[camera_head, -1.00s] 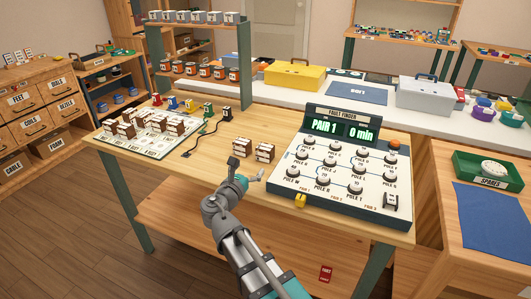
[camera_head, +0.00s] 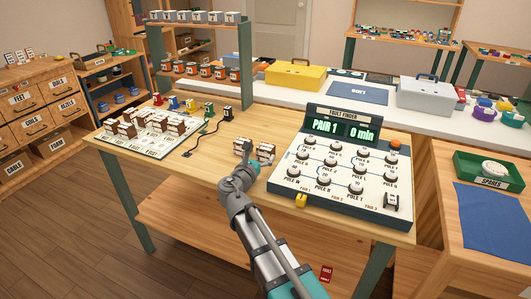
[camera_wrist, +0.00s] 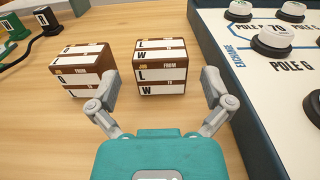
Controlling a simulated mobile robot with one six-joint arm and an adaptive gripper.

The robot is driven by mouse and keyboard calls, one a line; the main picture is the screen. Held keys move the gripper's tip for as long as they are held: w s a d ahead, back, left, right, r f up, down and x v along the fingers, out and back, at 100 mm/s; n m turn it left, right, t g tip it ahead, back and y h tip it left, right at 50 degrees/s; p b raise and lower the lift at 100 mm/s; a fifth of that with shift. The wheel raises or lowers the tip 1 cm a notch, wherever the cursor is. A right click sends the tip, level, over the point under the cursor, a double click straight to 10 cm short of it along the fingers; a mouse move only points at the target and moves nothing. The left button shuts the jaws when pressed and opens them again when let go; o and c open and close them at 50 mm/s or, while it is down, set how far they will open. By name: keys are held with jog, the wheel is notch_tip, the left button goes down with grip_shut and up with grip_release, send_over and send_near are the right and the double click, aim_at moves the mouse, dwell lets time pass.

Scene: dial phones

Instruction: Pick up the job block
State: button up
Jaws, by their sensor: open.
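Two brown job blocks with white label strips stand side by side on the wooden table. In the wrist view, the right block (camera_wrist: 160,68), marked L and W, is between the tips of my open gripper (camera_wrist: 160,95), with a gap on each side. The left block (camera_wrist: 82,70), marked Q and L, stands just outside the left finger. In the head view, my gripper (camera_head: 246,160) is at the blocks and partly covers them; the right block (camera_head: 266,151) still shows beside it.
The fault finder panel (camera_head: 345,119) with its round pole knobs stands close to the right of the blocks. A board with several similar blocks (camera_head: 118,148) lies at the left. Black cables (camera_head: 205,130) lie behind. The wood in front is clear.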

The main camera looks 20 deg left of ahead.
aim_at(268, 144)
jog(key=shift+w+d, duration=0.15)
jog(key=shift+w, duration=1.25)
jog(key=shift+w+d, duration=0.1)
jog(key=shift+w, duration=1.25)
jog(key=c, duration=1)
